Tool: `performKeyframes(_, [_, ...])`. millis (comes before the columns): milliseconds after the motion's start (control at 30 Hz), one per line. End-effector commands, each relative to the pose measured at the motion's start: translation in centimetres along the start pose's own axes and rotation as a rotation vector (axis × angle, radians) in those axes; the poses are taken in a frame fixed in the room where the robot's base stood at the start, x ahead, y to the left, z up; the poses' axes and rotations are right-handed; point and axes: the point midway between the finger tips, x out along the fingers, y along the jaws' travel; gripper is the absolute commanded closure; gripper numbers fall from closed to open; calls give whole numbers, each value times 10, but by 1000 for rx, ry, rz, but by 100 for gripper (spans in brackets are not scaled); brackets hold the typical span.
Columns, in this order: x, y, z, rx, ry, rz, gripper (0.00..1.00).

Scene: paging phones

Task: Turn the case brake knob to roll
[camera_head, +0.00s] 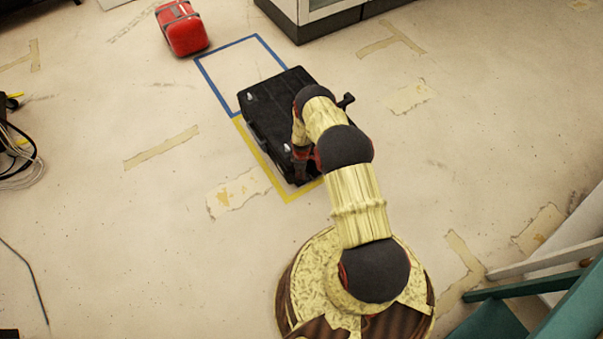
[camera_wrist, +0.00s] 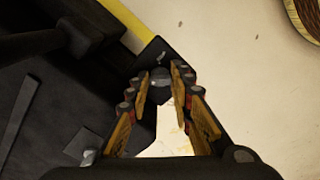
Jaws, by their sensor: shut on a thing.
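The black case (camera_head: 268,108) lies on the floor in the head view, partly hidden by my arm. It fills the left of the wrist view (camera_wrist: 38,105). A small dark grey knob (camera_wrist: 160,75) shows between my fingertips near the case's corner, and I take it for the brake knob. My gripper (camera_wrist: 159,88) is shut on this knob. In the head view my gripper (camera_head: 300,172) is low at the case's near end, mostly hidden by my arm. I cannot read any roll marking or tell the knob's setting.
A yellow tape outline (camera_head: 254,160) runs along the case's near end. A blue tape square (camera_head: 218,84) lies beyond it, and a red case (camera_head: 184,30) stands past that. Cables (camera_head: 22,150) lie at the far left. A teal frame (camera_head: 560,300) stands at the lower right.

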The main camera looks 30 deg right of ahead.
Motion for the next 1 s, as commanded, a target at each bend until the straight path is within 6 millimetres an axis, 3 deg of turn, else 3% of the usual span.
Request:
performKeyframes(100, [0,0,0,0,0,0,100])
performKeyframes(133, [0,0,0,0,0,0,77])
performKeyframes(267, [0,0,0,0,0,0,70])
performKeyframes(667, [-6,1,0,1,1,1,70])
performKeyframes(1000, [-59,2,-1,1,1,3,70])
